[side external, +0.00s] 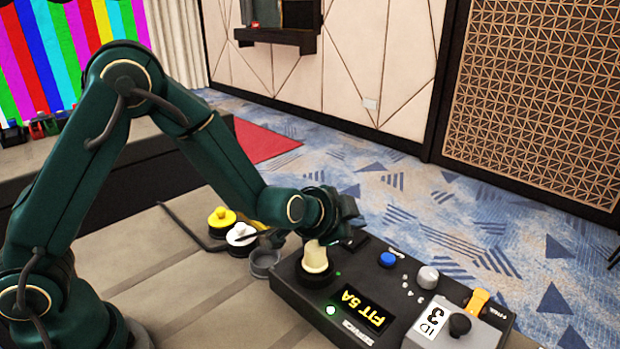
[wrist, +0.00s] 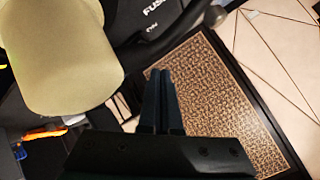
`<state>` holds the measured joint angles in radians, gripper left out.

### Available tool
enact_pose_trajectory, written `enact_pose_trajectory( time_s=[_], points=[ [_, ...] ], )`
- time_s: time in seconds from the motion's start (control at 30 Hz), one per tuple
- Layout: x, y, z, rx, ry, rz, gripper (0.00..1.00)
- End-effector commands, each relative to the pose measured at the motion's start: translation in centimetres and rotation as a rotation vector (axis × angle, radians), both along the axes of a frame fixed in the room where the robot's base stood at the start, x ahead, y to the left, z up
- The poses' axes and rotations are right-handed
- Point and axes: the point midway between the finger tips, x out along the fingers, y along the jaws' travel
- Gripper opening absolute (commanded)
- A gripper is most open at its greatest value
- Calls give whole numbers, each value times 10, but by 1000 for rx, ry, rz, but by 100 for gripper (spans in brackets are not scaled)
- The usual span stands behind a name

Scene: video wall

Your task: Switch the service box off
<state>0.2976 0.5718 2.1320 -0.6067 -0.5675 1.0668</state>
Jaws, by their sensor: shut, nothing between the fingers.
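A green light (side external: 331,310) glows beside the display. A cream knob (side external: 315,258) stands upright at the box's left end; a large cream cylinder, apparently this knob, fills the upper left of the wrist view (wrist: 60,55). A blue button (side external: 387,259), grey knob (side external: 428,277), black knob (side external: 460,324) and orange-yellow lever (side external: 477,301) are also on it. My gripper (wrist: 162,85) is shut and empty, above and beside the cream knob; contact is unclear.
A yellow-topped button (side external: 222,217), a white-topped one (side external: 241,233) and a grey ring-shaped piece (side external: 265,261) stand left of the box. A dark cable (side external: 185,225) lies behind them. The table's front left is clear. Patterned carpet (side external: 550,250) lies beyond the table.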

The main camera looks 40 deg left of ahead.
Motion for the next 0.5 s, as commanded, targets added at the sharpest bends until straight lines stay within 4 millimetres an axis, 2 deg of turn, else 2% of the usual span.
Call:
enact_pose_trajectory(
  time_s=[0.5],
  points=[
    [1, 0, -9, 0, 0, 0, 0]
  ],
)
